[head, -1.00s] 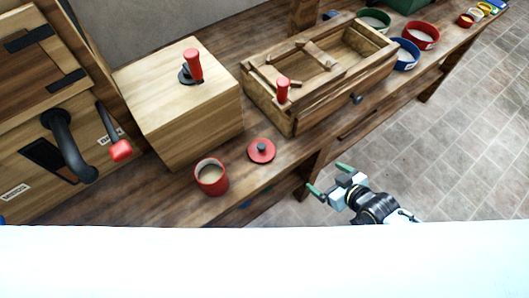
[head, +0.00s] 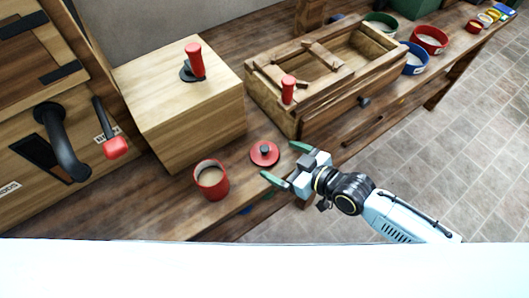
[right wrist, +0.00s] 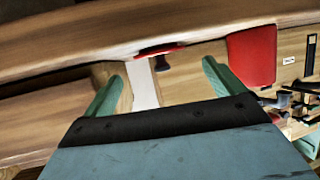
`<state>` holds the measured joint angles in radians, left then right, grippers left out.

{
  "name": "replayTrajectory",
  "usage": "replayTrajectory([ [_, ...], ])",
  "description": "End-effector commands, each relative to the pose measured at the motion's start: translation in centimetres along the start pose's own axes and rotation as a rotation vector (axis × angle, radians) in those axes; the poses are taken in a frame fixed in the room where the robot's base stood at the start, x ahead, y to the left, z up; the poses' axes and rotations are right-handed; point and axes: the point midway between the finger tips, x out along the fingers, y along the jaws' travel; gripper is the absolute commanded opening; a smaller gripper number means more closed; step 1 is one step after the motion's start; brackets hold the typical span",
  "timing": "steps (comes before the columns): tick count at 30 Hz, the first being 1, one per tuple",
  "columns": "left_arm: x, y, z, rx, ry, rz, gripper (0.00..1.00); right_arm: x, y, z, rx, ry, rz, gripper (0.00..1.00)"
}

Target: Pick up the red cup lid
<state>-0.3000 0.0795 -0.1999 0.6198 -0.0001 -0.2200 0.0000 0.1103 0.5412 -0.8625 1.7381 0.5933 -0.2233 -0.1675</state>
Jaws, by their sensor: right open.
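The red cup lid (head: 264,154), a flat disc with a dark knob, lies on the wooden bench to the right of the red cup (head: 211,181). My right gripper (head: 282,163) is open, its green fingertips at the lid's right side with the lid just ahead of them. In the right wrist view the lid (right wrist: 158,50) shows edge-on with its dark knob, between and beyond the two green fingers (right wrist: 160,87). The red cup (right wrist: 252,55) is to the right there. The jaws hold nothing. My left gripper is not in view.
A wooden box with a red-handled crank (head: 180,110) stands behind the cup and lid. A wooden tray-like frame (head: 290,125) with a red knob is behind to the right. Coloured bowls (head: 429,40) stand at the far right. Open floor lies right of the bench.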

Motion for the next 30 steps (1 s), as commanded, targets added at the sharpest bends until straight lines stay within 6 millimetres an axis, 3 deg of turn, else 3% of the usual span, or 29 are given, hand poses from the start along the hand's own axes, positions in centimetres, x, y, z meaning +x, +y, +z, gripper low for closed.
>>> replayTrajectory([
  [12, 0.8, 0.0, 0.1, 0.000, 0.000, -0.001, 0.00, 5.0, 0.0, -0.5, 0.002, 0.001, 0.001, 0.94],
  [21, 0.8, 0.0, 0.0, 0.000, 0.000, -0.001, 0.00, 5.4, 0.0, -0.6, 0.000, -0.001, 0.001, 0.94],
  [30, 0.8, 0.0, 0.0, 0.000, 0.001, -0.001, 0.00, 5.3, 0.0, -0.6, 0.001, -0.001, 0.001, 0.55],
])
